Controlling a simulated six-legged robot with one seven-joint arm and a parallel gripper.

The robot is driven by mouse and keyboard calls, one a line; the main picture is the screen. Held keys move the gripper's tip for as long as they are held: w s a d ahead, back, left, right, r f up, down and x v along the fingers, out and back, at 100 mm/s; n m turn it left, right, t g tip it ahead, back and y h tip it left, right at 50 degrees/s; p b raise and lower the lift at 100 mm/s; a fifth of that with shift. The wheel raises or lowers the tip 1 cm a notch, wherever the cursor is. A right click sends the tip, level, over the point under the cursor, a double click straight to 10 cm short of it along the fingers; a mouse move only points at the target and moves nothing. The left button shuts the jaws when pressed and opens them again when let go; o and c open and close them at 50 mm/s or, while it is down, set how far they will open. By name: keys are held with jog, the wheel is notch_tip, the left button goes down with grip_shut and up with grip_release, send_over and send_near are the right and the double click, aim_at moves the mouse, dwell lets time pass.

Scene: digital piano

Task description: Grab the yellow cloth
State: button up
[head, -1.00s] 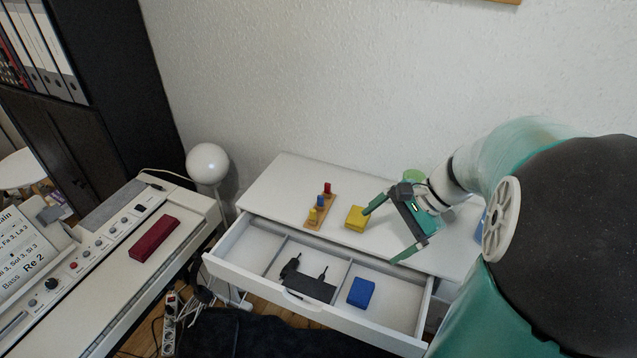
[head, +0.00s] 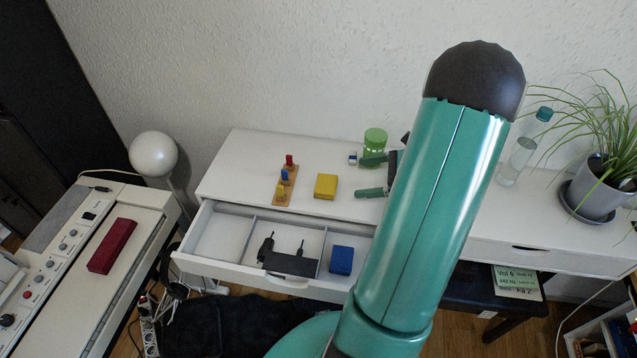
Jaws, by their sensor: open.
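The yellow cloth (head: 326,186) lies folded as a small block on the white desk top, behind the open drawer. My gripper (head: 366,176) is to the right of the cloth, apart from it, with two green fingers spread and pointing left. Nothing shows between the fingers. My green arm hides the rest of the gripper and part of the desk behind it.
A wooden stand with coloured pegs (head: 286,182) is left of the cloth. A green jar (head: 375,141) and a small blue-white block (head: 352,159) stand near my fingers. The open drawer (head: 225,235) holds a blue folded cloth (head: 342,260) and a black adapter (head: 290,264). A bottle (head: 517,160) and plant pot (head: 598,190) stand right.

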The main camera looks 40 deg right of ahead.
aim_at(325, 182)
jog(key=x, duration=0.7)
jog(key=shift+a, duration=0.15)
jog(key=x, duration=0.5)
jog(key=shift+w+a, duration=0.1)
jog(key=shift+a, duration=0.05)
jog(key=shift+c, duration=0.4)
jog(key=c, duration=1)
